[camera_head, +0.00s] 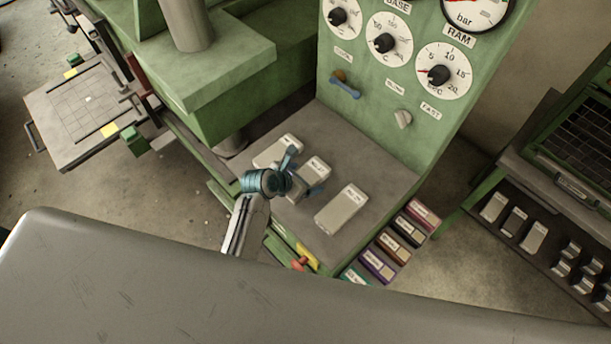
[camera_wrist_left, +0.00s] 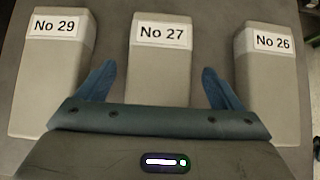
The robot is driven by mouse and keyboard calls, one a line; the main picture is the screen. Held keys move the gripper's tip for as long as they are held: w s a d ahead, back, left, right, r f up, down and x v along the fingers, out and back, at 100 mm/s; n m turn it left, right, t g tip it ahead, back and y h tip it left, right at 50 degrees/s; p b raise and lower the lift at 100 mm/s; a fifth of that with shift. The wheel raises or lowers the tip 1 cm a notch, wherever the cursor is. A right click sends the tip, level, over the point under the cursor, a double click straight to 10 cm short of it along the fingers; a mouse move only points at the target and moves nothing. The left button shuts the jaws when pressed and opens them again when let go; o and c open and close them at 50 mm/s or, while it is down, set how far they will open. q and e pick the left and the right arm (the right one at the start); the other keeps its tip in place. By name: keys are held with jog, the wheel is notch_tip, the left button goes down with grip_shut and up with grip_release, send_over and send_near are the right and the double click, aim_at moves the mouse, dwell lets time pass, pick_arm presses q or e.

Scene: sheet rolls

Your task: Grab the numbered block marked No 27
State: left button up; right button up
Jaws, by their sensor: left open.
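The block marked No 27 (camera_wrist_left: 160,70) lies in the middle of three grey blocks in the left wrist view. In the head view it is the middle block (camera_head: 315,168), partly hidden by my left gripper (camera_head: 304,172). My left gripper is open, with its blue fingers (camera_wrist_left: 160,84) apart on either side of the No 27 block. I cannot tell how far above the surface the fingertips are. The No 29 block (camera_wrist_left: 50,60) is to the left and the No 26 block (camera_wrist_left: 268,80) to the right. My right gripper is not in view.
The blocks lie on a grey metal shelf (camera_head: 385,190) below a green panel with dials (camera_head: 390,40). Coloured labelled pieces (camera_head: 392,247) line its front right edge. More small blocks (camera_head: 515,222) sit on a rack at the right. A grey surface (camera_head: 150,285) fills the foreground.

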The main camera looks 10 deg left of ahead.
pick_arm(q)
jog(key=shift+w+d+f, duration=0.25)
jog(key=shift+w+f, duration=0.2)
jog(key=shift+f, duration=0.05)
jog(key=shift+c, duration=0.2)
jog(key=c, duration=1.1)
jog(key=shift+r, duration=0.1)
jog(key=shift+c, duration=1)
